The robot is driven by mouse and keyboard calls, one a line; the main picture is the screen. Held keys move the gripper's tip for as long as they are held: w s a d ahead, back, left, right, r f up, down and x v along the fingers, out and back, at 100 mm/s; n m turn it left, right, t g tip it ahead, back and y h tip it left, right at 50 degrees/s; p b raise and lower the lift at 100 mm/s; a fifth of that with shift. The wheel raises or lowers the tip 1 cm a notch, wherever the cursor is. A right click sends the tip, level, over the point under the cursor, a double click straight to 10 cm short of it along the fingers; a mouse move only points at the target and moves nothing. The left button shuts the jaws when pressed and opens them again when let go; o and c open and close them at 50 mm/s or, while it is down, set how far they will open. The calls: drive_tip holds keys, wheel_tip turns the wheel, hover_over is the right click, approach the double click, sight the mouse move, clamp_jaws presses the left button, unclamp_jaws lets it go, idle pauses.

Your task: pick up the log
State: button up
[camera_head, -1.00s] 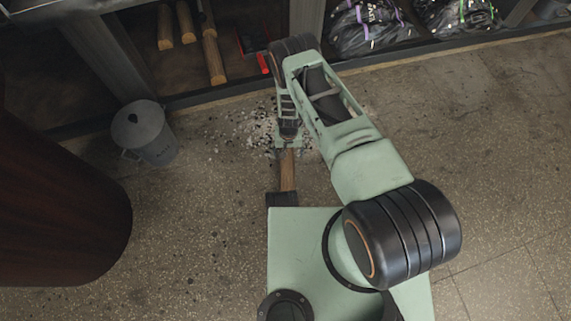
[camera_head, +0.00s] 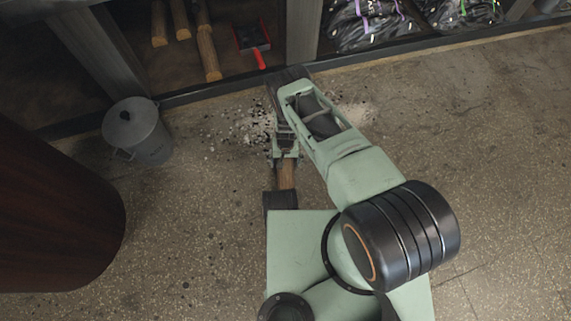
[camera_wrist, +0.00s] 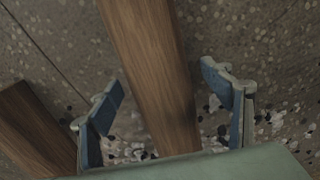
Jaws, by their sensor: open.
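A brown wooden log (camera_head: 285,176) shows in the head view just in front of my gripper (camera_head: 285,154), above my green base. In the wrist view a long brown log (camera_wrist: 150,65) runs from the top edge down between the two blue-padded fingers of my gripper (camera_wrist: 166,92). The fingers are open, one on each side of it, with visible gaps. Its lower end is hidden behind the green gripper body. I cannot tell how far below the fingertips it lies. A second piece of wood (camera_wrist: 35,128) lies to the left of the left finger.
A lidded grey bin (camera_head: 137,131) stands at left, near a large dark red-brown rounded body (camera_head: 55,215). A low shelf at the back holds several logs (camera_head: 208,55), a red dustpan (camera_head: 251,38) and dark bags (camera_head: 370,25). Pale and dark debris (camera_head: 245,130) is scattered by the gripper. Floor at right is clear.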

drive_tip(key=shift+f, duration=0.2)
idle(0.5)
clamp_jaws()
idle(0.6)
